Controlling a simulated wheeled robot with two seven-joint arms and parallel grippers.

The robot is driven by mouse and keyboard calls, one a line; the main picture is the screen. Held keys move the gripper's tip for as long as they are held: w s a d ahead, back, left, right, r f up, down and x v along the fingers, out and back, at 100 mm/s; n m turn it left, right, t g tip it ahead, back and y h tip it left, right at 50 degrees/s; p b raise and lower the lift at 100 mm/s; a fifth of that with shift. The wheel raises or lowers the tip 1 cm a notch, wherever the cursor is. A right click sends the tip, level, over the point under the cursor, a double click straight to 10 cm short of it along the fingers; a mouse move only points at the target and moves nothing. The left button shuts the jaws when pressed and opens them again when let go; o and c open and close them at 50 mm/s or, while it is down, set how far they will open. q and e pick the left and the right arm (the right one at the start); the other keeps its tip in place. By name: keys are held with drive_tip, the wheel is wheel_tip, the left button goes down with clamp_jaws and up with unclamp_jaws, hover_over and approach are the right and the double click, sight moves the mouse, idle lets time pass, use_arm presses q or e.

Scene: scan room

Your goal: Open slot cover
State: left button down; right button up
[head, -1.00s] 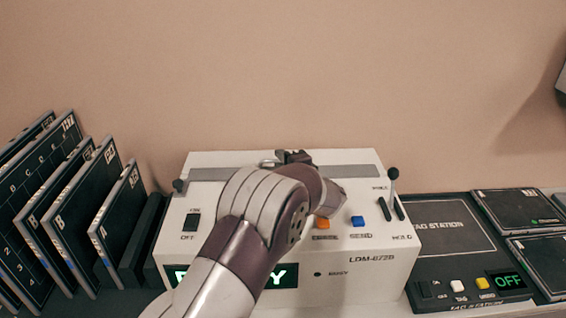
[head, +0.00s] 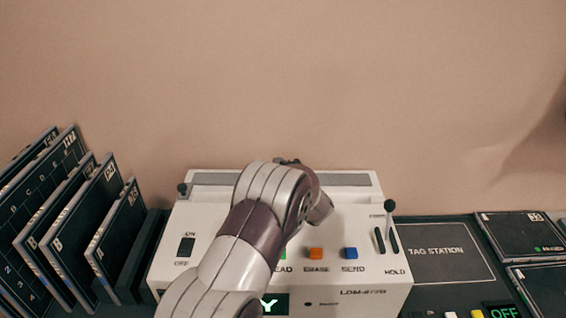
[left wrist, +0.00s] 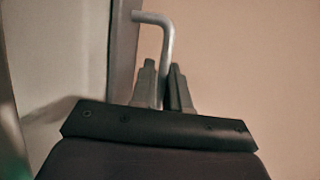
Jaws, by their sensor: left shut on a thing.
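A white machine (head: 352,286) labelled LDM stands in the middle of the head view. A long grey strip (head: 212,179), which looks like the slot or its cover, runs along its top back edge, with a white band in front of it. My arm hides the middle of the strip. My left gripper (head: 289,161) is over this back edge, mostly hidden behind my wrist. In the left wrist view, my left gripper (left wrist: 162,86) is shut on a bent metal handle (left wrist: 168,42). My right gripper is not in view.
Dark upright panels (head: 72,240) stand in a rack on the left. A tag station (head: 447,252) and dark plates (head: 520,235) lie on the right. A lever with a round knob (head: 390,206) sticks up at the machine's right. The wall is close behind.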

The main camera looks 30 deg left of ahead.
use_arm(q)
drive_tip(key=shift+s+d, duration=0.15)
drive_tip(key=c, duration=1.5)
unclamp_jaws()
drive_tip(key=v, duration=1.1)
drive_tip(key=shift+d+r+p, duration=0.15)
drive_tip(key=shift+d+p, duration=0.1)
drive_tip(key=shift+p, duration=0.1)
drive_tip(key=shift+s+d, duration=0.4)
drive_tip(key=shift+s, duration=0.05)
